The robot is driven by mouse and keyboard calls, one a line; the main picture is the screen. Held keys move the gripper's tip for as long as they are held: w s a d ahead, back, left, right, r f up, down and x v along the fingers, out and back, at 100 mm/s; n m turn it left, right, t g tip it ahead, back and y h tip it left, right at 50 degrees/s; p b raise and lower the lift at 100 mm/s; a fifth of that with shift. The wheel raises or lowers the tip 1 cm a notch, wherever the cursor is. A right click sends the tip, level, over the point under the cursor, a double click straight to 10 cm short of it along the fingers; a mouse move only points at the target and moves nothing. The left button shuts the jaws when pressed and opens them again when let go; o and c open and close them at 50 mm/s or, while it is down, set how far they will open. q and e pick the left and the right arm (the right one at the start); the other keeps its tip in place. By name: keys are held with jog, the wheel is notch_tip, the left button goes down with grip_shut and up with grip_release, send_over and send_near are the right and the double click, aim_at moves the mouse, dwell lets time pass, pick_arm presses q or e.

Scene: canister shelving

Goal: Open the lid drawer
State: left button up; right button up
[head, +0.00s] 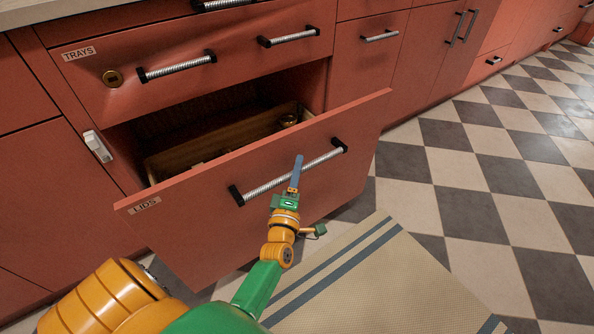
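The lid drawer (215,225), a red-brown front labelled LIDS, is pulled out from the cabinet and its inside shows. Its ribbed metal bar handle (265,188) with black ends runs across the front. A wooden-walled box and a few small brass-coloured items show inside the drawer. My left gripper (297,172) is at the right part of the handle, with a blue finger lying across the bar. Whether its fingers are closed around the bar cannot be made out. My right gripper is not in view.
The TRAYS drawer (120,85) above is shut and has a round brass lock. A white catch (98,146) sits on the cabinet frame at left. A beige striped mat (385,280) lies on the checkered floor (480,170), which is clear at right.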

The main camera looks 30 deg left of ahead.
pick_arm(q)
jog(key=p+v, duration=0.1)
jog(key=v, duration=0.6)
jog(key=shift+s, duration=0.1)
